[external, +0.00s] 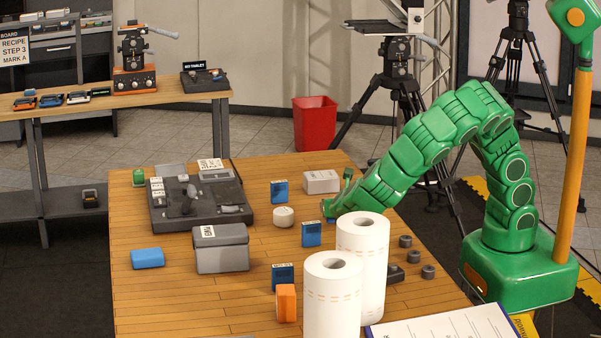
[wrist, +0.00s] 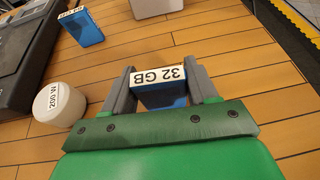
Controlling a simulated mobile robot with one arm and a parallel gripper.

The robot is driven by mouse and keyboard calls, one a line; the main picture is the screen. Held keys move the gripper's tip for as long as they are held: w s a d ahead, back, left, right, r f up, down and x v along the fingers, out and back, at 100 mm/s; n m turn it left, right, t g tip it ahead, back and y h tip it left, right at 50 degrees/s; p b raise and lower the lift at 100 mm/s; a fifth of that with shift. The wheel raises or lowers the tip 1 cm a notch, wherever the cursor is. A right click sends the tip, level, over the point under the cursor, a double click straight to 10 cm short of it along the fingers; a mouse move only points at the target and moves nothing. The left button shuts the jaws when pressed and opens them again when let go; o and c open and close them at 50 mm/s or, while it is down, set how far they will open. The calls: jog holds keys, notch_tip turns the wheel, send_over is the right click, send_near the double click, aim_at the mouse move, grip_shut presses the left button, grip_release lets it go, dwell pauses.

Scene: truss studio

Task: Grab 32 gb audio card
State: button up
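A blue audio card with a white "32 GB" label on its top edge (wrist: 160,76) stands between the two fingers of my gripper (wrist: 160,82) in the wrist view. The fingers lie flush along both its sides, so my gripper looks shut on it. In the external view my gripper (external: 328,207) is low over the right part of the wooden table, with only a bit of blue showing below it. I cannot tell whether the card is lifted off the table.
Other blue cards (external: 279,191) (external: 311,234) (external: 283,276) stand nearby. Two paper rolls (external: 333,300) (external: 361,265) stand in front. Small dark cylinders (external: 405,241) are to the right.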

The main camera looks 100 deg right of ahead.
jog(key=c, duration=0.4)
jog(key=shift+r, duration=0.5)
notch_tip(320, 180, up, 2)
jog(key=shift+r, duration=0.15)
jog(key=s+a+r, duration=0.4)
jog(key=s+r, duration=0.5)
jog(key=s, duration=0.4)
jog(key=shift+s+a+r, duration=0.15)
jog(key=shift+a+r, duration=0.05)
jog(key=shift+r, duration=0.15)
